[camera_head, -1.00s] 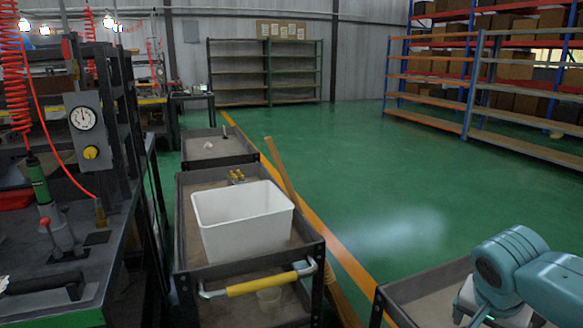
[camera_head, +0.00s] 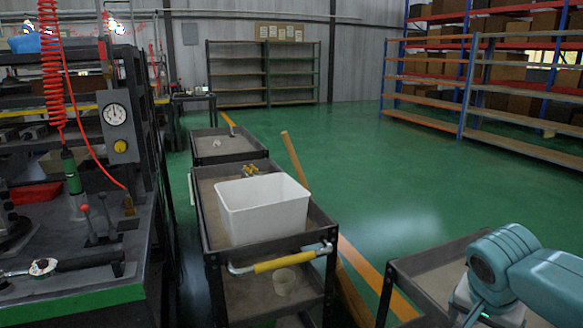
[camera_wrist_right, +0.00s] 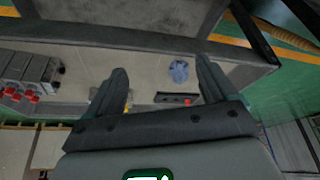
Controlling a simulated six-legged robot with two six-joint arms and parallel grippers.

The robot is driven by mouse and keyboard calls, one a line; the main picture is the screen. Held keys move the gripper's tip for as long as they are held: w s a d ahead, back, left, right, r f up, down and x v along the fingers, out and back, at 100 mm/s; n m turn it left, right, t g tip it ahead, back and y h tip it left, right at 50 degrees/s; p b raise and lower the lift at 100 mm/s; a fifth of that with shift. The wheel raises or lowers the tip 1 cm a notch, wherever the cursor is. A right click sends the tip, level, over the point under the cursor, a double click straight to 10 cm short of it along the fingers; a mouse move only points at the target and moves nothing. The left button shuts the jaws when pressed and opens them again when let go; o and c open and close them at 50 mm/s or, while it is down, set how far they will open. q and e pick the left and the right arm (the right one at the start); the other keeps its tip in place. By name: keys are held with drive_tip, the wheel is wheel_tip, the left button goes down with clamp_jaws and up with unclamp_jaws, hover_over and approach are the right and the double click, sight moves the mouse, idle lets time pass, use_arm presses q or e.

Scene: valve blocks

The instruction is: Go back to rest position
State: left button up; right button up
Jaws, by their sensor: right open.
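My right gripper (camera_wrist_right: 163,75) is open and empty in the right wrist view, its two dark fingers spread apart above a light tray surface. My right arm shows at the lower right of the head view, where its gripper is out of frame. Grey valve blocks with red ends (camera_wrist_right: 28,75) lie left of the fingers. A dark bar with red marks (camera_wrist_right: 173,99) and a crumpled blue piece (camera_wrist_right: 178,71) show between the fingers in the picture. My left gripper is in neither view.
A dark cart (camera_head: 212,232) holds a white bin (camera_head: 264,207). A workbench (camera_head: 95,285) with a gauge (camera_head: 116,115), tools and red hoses stands at left. Another cart (camera_head: 437,270) is at lower right beside my arm. Open green floor (camera_head: 400,170) lies beyond.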

drive_tip(key=a+f+n+g+y, duration=0.1)
drive_tip(key=a+f+n+y, duration=0.15)
drive_tip(key=a+f, duration=0.65)
drive_tip(key=a+f+n+y, duration=0.2)
drive_tip(key=a+f+n, duration=0.15)
drive_tip(key=f, duration=0.95)
drive_tip(key=s+a+f+n+g+y, duration=0.1)
drive_tip(key=s+a+f+y, duration=0.1)
drive_tip(key=s+a+f, duration=0.55)
drive_tip(key=s+a+f+n+g+y, duration=0.1)
drive_tip(key=s+a+f, duration=0.4)
drive_tip(key=s+f, duration=0.5)
use_arm(q)
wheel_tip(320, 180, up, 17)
drive_tip(key=p, duration=1.7)
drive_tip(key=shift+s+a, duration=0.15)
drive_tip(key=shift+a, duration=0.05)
use_arm(e)
wheel_tip(320, 180, up, 16)
drive_tip(key=w, duration=0.1)
drive_tip(key=shift+d+t, duration=0.15)
drive_tip(key=shift+t, duration=0.15)
drive_tip(key=shift+r, duration=0.1)
